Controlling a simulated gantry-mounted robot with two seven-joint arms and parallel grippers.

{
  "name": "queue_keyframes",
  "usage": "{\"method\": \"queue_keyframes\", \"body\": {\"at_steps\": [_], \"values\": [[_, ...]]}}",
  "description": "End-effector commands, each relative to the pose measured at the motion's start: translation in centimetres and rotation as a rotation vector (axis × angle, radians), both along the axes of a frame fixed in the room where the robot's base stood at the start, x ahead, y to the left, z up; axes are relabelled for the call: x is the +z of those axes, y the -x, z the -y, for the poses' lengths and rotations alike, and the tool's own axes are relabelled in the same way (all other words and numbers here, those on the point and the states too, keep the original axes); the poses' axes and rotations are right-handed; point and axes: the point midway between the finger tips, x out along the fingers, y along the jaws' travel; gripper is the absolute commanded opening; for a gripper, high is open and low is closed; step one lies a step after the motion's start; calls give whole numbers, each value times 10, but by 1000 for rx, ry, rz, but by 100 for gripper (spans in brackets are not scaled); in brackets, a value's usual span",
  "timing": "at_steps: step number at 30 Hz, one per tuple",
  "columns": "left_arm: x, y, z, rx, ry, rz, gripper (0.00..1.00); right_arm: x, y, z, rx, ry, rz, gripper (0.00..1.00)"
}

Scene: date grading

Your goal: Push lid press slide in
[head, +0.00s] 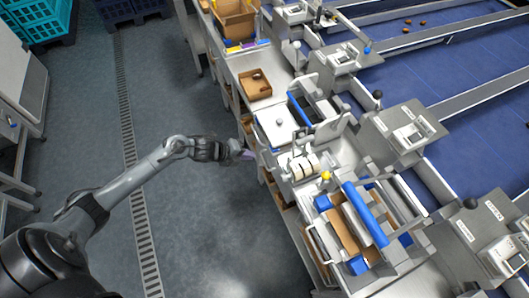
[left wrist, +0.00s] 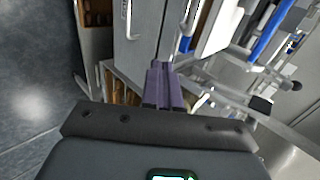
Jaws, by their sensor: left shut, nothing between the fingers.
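What looks like the lid press stands at the lower right of the head view, with a long blue bar (head: 365,214) over a brown box (head: 347,232) between blue blocks (head: 357,265). A metal loop handle (head: 316,243) is on its near left side; I cannot tell how far the slide is out. My left gripper (head: 249,155) is shut and empty, beside the bench's left edge and apart from the press. Its purple fingers (left wrist: 163,86) show in the left wrist view, pointing toward a grey cabinet front with bar handles (left wrist: 187,20). My right gripper is not in view.
A white-topped unit (head: 275,127) and a white roll device (head: 303,166) stand on the bench near my left gripper. A carton with dates (head: 255,84) lies farther back. Shelves with boxes are under the bench. The grey floor (head: 190,230) left of the bench is clear.

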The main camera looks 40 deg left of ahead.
Motion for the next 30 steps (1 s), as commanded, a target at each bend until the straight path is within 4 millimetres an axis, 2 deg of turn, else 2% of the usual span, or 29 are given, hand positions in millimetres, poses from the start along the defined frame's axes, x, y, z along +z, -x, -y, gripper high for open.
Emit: {"method": "queue_keyframes", "body": {"at_steps": [6,13,18,30], "values": [[-28,-26,16,1,4,-1,0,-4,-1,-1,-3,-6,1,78],[-26,-50,29,0,0,1,0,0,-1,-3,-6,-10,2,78],[-26,-58,33,0,0,-1,0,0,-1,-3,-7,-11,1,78],[-27,-59,33,-1,-2,-1,0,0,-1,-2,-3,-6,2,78]]}}
